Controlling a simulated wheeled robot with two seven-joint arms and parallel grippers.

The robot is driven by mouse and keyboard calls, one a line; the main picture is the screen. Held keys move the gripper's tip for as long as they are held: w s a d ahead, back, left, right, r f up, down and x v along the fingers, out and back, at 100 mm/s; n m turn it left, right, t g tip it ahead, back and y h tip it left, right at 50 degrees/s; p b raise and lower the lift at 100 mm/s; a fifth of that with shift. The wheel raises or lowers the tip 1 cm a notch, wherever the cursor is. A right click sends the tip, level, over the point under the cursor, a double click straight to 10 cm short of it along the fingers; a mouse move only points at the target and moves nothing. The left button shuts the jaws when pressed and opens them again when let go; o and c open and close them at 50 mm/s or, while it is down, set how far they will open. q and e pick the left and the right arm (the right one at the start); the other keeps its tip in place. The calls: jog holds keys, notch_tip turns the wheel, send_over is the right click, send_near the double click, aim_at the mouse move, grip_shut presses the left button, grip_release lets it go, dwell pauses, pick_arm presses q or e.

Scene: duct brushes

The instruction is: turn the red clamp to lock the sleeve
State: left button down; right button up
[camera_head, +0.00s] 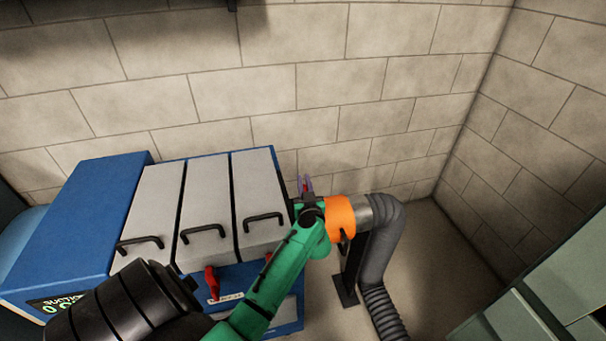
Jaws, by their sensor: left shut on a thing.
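The orange sleeve (340,217) sits at the end of a grey duct, near the right side of the blue unit. My left gripper (306,186) is just left of the sleeve, at the upper right of the unit. It is shut on a small red part, the red clamp (304,187), of which only a sliver shows between the fingers. My green arm hides much of the joint between sleeve and unit, so I cannot tell how far the clamp is turned. My right gripper is not in view.
The blue unit (92,215) has grey panels with black handles (205,233) and a red lever (211,283) on its front. A grey flexible duct (376,258) bends down beside a dark stand (352,268). Greenish cabinets (565,285) stand at right. Bare floor (435,250) lies between.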

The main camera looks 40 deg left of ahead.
pick_arm(q)
jog(key=c, duration=0.9)
grip_release()
jog(key=shift+f, duration=0.1)
jog(key=v, duration=1.4)
jog(key=shift+s+d, duration=0.15)
jog(key=shift+s, duration=0.1)
